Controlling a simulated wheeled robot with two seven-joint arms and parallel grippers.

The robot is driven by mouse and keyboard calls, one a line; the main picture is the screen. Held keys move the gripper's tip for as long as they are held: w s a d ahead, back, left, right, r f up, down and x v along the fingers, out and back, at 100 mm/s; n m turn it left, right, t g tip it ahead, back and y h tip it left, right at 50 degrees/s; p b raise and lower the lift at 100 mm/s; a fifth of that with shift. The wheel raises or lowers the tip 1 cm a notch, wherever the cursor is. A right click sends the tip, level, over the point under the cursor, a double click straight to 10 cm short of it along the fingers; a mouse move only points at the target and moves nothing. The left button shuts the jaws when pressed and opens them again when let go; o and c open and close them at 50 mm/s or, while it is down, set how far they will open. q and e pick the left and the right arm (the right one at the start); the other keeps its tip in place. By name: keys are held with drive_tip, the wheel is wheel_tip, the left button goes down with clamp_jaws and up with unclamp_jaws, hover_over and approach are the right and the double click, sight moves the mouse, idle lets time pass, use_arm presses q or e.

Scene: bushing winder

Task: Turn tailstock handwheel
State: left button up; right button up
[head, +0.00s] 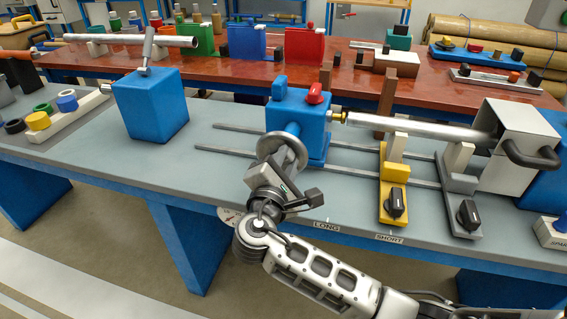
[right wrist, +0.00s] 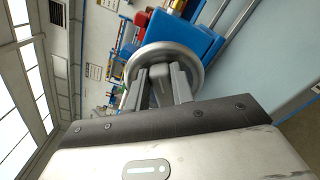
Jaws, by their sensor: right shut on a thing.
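The tailstock (head: 297,120) is a blue block with a red knob (head: 314,93) on top, standing on two rails. Its grey handwheel (head: 282,150) faces the front left, and it also shows in the right wrist view (right wrist: 165,56). My right gripper (head: 272,168) is at the wheel. In the right wrist view its two fingers (right wrist: 161,88) are shut on a grey part at the wheel's lower side, partly hidden between them. My left gripper is in neither view.
A silver tube (head: 420,127) runs from the tailstock to a grey housing (head: 508,140) at right. Yellow (head: 393,190) and grey (head: 459,192) supports with black knobs stand under it. A blue block (head: 150,104) stands left on the bench; bench top between is clear.

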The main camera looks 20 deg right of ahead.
drive_tip(key=shift+s+f+m+b, duration=0.1)
drive_tip(key=shift+f+m+b, duration=0.45)
drive_tip(key=shift+m, duration=0.45)
use_arm(q)
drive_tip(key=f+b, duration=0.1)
drive_tip(key=b, duration=0.1)
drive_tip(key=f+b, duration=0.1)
drive_tip(key=b, duration=0.1)
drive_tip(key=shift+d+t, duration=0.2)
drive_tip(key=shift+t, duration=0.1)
use_arm(e)
drive_tip(key=m, duration=0.5)
drive_tip(key=shift+s+d+f, duration=0.1)
drive_tip(key=shift+d+f, duration=0.1)
drive_tip(key=shift+f, duration=0.15)
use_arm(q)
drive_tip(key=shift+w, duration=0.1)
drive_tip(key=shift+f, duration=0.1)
use_arm(e)
drive_tip(key=o, duration=1)
drive_tip(key=shift+r, duration=0.1)
